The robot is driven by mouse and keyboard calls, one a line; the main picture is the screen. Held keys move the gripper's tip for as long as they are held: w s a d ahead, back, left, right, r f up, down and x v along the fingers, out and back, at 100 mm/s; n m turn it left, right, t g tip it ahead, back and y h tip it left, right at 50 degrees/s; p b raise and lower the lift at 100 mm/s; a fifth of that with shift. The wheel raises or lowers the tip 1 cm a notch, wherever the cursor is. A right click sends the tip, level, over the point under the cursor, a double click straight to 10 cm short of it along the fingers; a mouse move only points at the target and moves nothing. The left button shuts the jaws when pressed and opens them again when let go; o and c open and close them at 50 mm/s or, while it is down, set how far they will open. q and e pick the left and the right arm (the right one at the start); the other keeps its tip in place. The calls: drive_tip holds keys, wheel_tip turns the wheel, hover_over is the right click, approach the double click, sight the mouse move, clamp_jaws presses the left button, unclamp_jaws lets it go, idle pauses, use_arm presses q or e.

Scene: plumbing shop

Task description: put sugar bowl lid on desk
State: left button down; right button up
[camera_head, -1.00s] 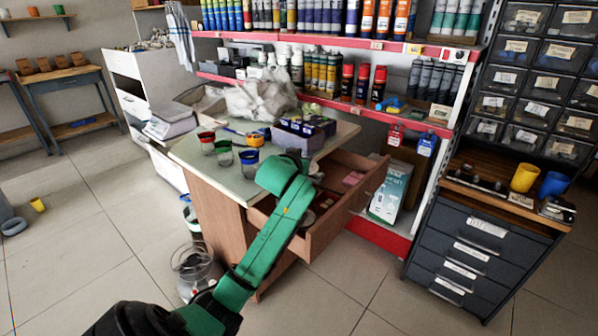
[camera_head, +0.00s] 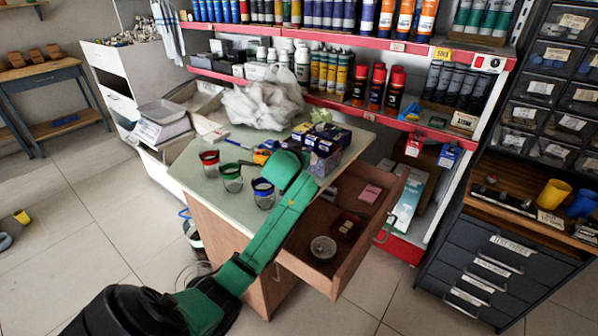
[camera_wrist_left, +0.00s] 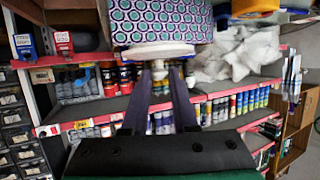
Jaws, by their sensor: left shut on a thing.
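In the left wrist view, a round white disc with a small knob, which looks like the sugar bowl lid (camera_wrist_left: 158,50), is at the tips of my left gripper (camera_wrist_left: 159,72). The two dark fingers are shut on its knob. A box with a purple and teal pattern (camera_wrist_left: 160,20) is right beyond the lid; whether they touch I cannot tell. In the head view my green left arm reaches over the desk (camera_head: 215,190), and its forearm hides the gripper and lid there. My right gripper is not in view.
Three glasses with red, green and blue rims (camera_head: 233,178) stand on the desk left of my arm. Dark boxes (camera_head: 325,150) and a crumpled white bag (camera_head: 262,103) are behind. An open drawer (camera_head: 338,275) holds a round glass dish (camera_head: 323,247). The desk's near-left top is clear.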

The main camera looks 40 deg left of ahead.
use_arm(q)
wheel_tip(320, 180, down, 8)
drive_tip(key=shift+f+b, duration=0.15)
drive_tip(key=shift+b, duration=0.45)
drive_tip(key=c, duration=0.7)
unclamp_jaws()
drive_tip(key=shift+f, duration=0.1)
drive_tip(key=shift+s+d+r, duration=0.1)
drive_tip(key=shift+s+r, duration=0.1)
drive_tip(key=shift+r, duration=0.05)
drive_tip(key=p+v, duration=0.1)
drive_tip(key=v, duration=1)
drive_tip(key=shift+s+d+r, duration=0.15)
drive_tip(key=shift+s, duration=0.15)
